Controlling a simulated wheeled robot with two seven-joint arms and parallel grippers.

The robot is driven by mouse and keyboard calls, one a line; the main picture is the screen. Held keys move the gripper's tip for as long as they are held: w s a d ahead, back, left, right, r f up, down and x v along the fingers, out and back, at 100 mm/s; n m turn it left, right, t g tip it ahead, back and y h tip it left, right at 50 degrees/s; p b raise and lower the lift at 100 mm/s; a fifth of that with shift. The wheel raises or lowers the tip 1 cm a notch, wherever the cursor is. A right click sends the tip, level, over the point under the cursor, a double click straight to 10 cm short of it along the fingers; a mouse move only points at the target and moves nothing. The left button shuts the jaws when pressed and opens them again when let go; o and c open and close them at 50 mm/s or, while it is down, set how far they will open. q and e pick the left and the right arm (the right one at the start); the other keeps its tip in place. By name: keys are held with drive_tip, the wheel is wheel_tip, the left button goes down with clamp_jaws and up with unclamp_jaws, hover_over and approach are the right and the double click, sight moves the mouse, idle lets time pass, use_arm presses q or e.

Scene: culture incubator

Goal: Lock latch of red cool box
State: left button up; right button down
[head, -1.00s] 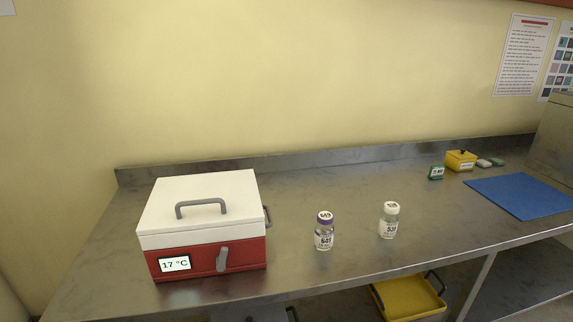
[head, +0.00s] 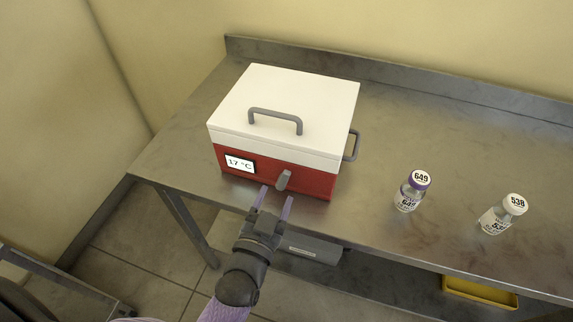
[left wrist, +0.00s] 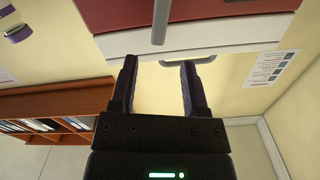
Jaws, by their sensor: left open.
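The red cool box (head: 300,178) with a closed white lid (head: 300,95) stands on the steel bench in the head view. Its grey latch (head: 283,180) is on the red front, slightly tilted. My left gripper (head: 275,197) is open and empty just in front of and below the latch, fingers pointing at the box. In the left wrist view the scene appears upside down. The latch (left wrist: 159,22) lies beyond the fingertips of my left gripper (left wrist: 158,64), roughly in line with the gap. I see no clear contact. My right gripper is not in view.
A grey side handle (head: 352,145) sticks out from the box. A yellow tray (head: 480,291) is below the bench.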

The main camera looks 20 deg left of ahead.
sight(285, 178)
use_arm(q)
drive_tip(key=w, duration=0.3)
drive_tip(key=w+b, duration=0.1)
drive_tip(key=w, duration=0.2)
drive_tip(key=shift+w+d+f, duration=0.1)
drive_tip(key=shift+w+d, duration=0.1)
drive_tip(key=shift+w, duration=0.2)
clamp_jaws()
